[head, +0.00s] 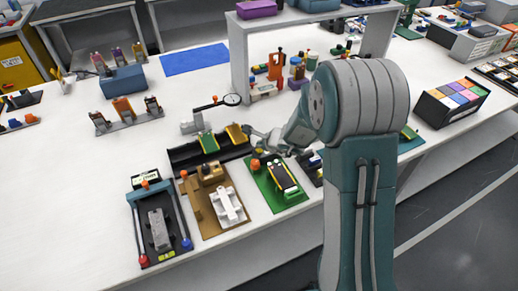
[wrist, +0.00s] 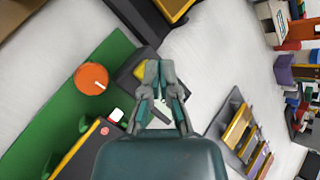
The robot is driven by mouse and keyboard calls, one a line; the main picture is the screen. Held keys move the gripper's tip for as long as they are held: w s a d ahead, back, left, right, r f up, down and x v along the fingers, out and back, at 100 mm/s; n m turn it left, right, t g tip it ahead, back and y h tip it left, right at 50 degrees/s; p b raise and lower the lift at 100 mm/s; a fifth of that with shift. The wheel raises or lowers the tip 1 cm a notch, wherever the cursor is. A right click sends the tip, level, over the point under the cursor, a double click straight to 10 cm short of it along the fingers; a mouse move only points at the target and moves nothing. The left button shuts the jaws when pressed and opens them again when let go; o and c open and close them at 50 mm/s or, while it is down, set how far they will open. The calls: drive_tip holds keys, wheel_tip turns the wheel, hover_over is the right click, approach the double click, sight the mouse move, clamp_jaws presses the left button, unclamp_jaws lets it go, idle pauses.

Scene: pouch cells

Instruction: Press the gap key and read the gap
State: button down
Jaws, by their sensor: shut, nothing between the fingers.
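My gripper (head: 262,137) is shut and empty, pointing down near the back edge of a green board (head: 264,187). In the wrist view its fingertips (wrist: 158,68) overlap a dark block with a yellow patch (wrist: 140,72); I cannot tell whether they touch it. The board carries an orange knob (wrist: 91,79) and a black device with yellow edges (head: 284,177). No key is legibly marked as the gap key, and I can read no gap value.
A black tray (head: 183,158) with green and yellow pieces lies behind. A brown fixture (head: 206,204) and a black fixture with a small labelled panel (head: 145,181) stand left. A dial gauge (head: 232,99) stands farther back.

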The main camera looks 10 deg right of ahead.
drive_tip(key=shift+f, duration=0.55)
idle(0.4)
drive_tip(key=shift+r, duration=0.95)
drive_tip(key=shift+r, duration=2.5)
